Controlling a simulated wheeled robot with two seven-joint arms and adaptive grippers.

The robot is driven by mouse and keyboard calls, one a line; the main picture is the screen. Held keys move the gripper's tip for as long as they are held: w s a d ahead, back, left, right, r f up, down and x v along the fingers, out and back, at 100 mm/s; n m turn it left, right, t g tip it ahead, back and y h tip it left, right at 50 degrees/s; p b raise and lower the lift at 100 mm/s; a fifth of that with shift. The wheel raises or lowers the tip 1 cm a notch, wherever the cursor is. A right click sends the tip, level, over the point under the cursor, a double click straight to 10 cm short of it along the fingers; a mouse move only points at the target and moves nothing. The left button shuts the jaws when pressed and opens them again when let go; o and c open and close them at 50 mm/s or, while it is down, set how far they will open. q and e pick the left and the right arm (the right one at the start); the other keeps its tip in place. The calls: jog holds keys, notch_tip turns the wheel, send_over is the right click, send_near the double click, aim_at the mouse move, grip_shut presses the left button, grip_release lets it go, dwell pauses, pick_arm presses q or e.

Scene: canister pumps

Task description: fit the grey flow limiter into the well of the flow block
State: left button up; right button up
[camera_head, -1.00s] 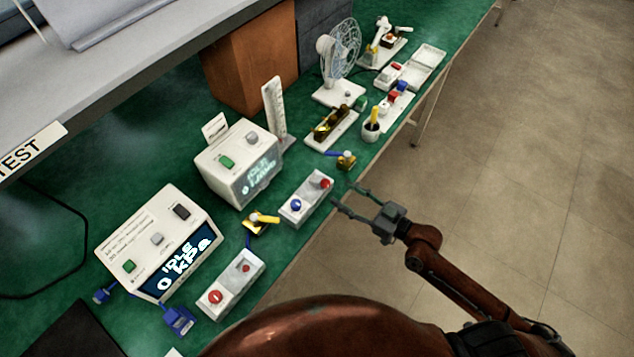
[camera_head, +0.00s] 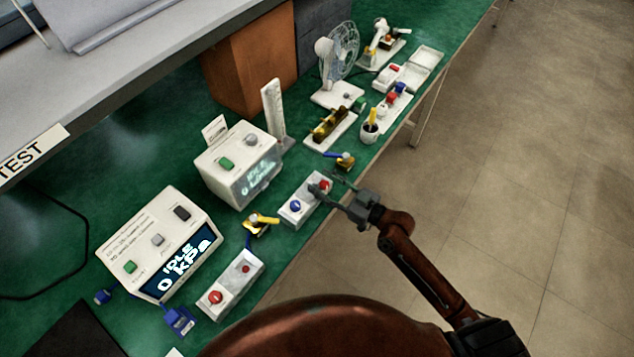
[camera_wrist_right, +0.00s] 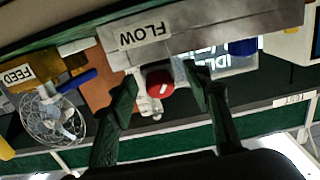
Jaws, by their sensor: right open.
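The flow block (camera_head: 299,213) is a pale grey block at the bench's front edge, with a blue knob (camera_head: 295,206) and a red knob (camera_head: 324,184) on top. In the right wrist view it carries a FLOW label (camera_wrist_right: 145,34). My right gripper (camera_head: 323,182) is open at the block's red-knob end. In the right wrist view the red knob (camera_wrist_right: 160,82) shows between the two fingers; I cannot tell whether they touch it. I cannot pick out the grey flow limiter or the well. My left gripper is not in view.
A yellow valve (camera_head: 258,224) lies left of the flow block, and another (camera_head: 344,161) with a blue lever lies beyond it. A similar block (camera_head: 231,286) sits nearer me. Two display boxes (camera_head: 155,240) (camera_head: 238,165) stand behind. The floor right of the bench is clear.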

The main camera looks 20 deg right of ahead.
jog(key=shift+c, duration=0.3)
grip_shut()
jog(key=shift+r, duration=0.1)
